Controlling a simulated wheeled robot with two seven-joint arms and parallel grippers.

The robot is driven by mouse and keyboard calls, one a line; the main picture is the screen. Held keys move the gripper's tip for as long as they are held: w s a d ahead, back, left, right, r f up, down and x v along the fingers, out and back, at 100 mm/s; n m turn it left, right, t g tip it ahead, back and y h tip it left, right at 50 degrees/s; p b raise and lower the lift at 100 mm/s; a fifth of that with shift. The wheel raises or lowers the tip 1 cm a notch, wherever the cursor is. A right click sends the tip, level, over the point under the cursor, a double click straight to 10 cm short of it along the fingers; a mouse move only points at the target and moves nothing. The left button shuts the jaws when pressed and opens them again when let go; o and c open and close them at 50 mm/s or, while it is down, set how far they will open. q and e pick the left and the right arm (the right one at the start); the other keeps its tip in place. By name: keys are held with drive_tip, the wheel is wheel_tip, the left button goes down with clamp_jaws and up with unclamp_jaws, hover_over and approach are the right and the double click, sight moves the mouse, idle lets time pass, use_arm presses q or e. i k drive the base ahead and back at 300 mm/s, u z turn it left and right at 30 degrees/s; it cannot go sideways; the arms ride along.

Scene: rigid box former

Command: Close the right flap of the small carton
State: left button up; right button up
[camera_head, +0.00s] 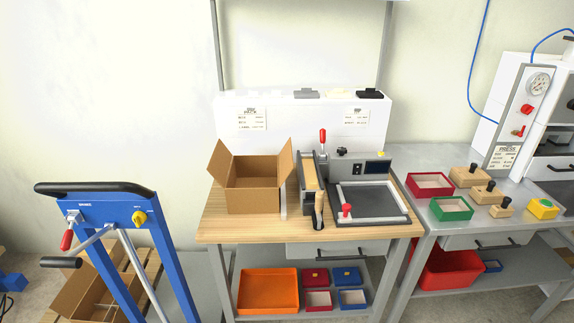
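A small brown carton (254,198) stands open on the left part of the wooden bench top. Its right flap (286,162) stands up and leans outward to the right. Its left flap (219,161) stands up and leans outward to the left. The far side of the carton rises behind the opening. Neither of my grippers shows in the head view.
A grey machine with a framed plate (371,201) and a red-handled lever (322,142) stands close right of the carton. A wooden-handled tool (319,212) is between them. A blue cart (134,232) stands left of the bench (214,228). A steel table (420,160) with trays is at right.

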sight(286, 160)
drive_tip(key=k, duration=0.3)
drive_tip(key=z, duration=1.4)
drive_tip(key=i, duration=1.15)
drive_tip(key=u, duration=1.9)
